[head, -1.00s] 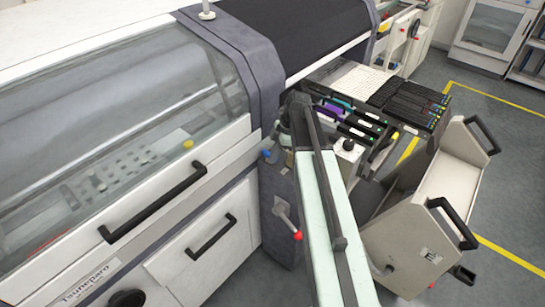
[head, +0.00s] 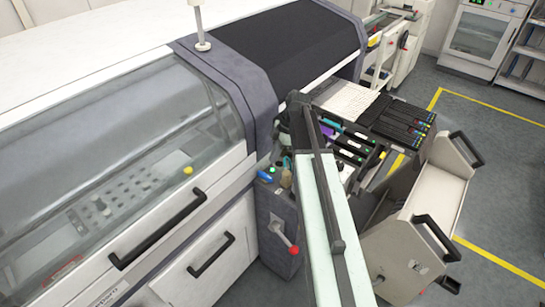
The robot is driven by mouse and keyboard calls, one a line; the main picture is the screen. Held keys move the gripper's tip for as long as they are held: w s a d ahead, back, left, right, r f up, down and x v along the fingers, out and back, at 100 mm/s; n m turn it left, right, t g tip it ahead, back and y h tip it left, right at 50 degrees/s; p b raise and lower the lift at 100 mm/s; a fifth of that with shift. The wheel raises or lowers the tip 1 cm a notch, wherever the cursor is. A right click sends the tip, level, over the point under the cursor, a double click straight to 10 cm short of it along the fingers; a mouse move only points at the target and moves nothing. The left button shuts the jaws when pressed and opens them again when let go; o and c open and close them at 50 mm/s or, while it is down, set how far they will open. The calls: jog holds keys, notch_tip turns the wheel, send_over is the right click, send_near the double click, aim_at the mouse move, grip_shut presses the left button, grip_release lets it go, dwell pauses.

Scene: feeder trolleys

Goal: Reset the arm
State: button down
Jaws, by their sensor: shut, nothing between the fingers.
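My arm runs up from the bottom edge in the head view, a pale green link with a dark bar along it. It ends at a dark joint beside the machine's corner. My gripper is not visible; the far end of the arm is hidden behind that joint and link. A feeder trolley (head: 435,200) with black handles stands to the right of my arm. Behind my arm, a bank of feeders (head: 400,121) with dark bodies and coloured labels sits beside the machine.
A large white and grey machine (head: 90,130) with a clear cover and black handles fills the left. A grey post (head: 277,215) with a red-knobbed lever (head: 281,236) stands close left of my arm. Grey floor (head: 490,130) with yellow lines is open at right.

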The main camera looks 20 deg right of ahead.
jog(key=s+a+f+m+h, duration=0.1)
jog(key=s+a+m+h, duration=0.3)
jog(key=s+a+m, duration=0.8)
jog(key=a+m, duration=0.3)
jog(key=m, duration=0.1)
jog(key=shift+s+a+f+g, duration=0.2)
jog(key=shift+a+g, duration=0.1)
jog(key=shift+a, duration=0.1)
